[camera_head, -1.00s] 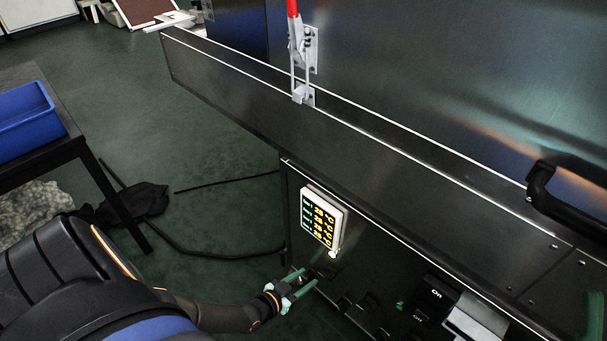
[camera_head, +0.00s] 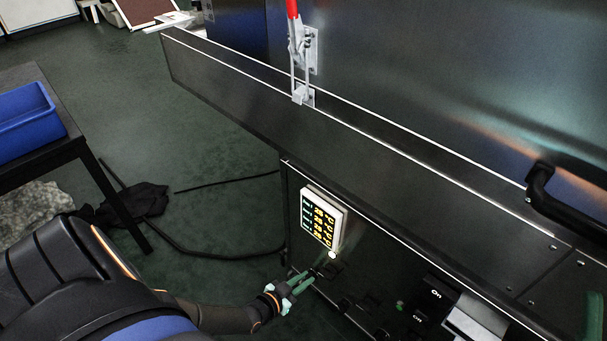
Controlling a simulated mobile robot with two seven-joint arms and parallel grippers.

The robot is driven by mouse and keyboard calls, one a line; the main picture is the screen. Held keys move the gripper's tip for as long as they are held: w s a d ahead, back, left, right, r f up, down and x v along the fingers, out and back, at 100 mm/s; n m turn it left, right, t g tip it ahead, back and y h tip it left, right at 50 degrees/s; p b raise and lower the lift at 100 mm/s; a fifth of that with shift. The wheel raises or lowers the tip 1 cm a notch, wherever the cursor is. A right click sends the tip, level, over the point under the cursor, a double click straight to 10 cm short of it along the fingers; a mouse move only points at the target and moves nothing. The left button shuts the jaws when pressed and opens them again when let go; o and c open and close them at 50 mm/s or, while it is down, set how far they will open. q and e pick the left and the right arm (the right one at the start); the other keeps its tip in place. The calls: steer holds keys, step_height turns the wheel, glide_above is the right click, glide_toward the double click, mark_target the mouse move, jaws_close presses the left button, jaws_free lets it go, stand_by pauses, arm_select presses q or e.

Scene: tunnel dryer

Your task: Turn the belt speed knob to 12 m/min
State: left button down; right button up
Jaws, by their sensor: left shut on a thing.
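The control panel (camera_head: 297,215) is the dark front face below the machine's ledge. My left gripper (camera_head: 312,277) reaches its left part, just below the white display. Its green fingers are shut on a small dark knob at the panel face. The fingers and shadow mostly hide this knob. I cannot read its label, pointer or scale, so its setting and whether it is the belt speed knob are unclear. More dark knobs (camera_head: 346,304) sit to the right. A green piece (camera_head: 595,315) at the right edge looks like a finger of my right gripper; the rest is out of frame.
The white display (camera_head: 320,218) shows several yellow temperature readings. An On/Off switch (camera_head: 432,297) is further right. A black handle (camera_head: 545,190) and a red-handled clamp (camera_head: 299,60) are above. A table with a blue bin (camera_head: 28,125) stands left; cables (camera_head: 215,255) lie on the floor.

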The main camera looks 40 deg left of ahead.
arm_select(q)
steer(key=shift+d+f+m+y+p, duration=0.1)
steer(key=shift+d+m+y+p, duration=0.1)
steer(key=shift+m+y, duration=0.4)
steer(key=shift+d+m+y+p, duration=0.2)
steer(key=shift+m+y, duration=0.2)
steer(key=shift+m, duration=0.4)
steer(key=c, duration=0.9)
jaws_free()
steer(key=shift+o, duration=0.2)
steer(key=shift+s, duration=0.1)
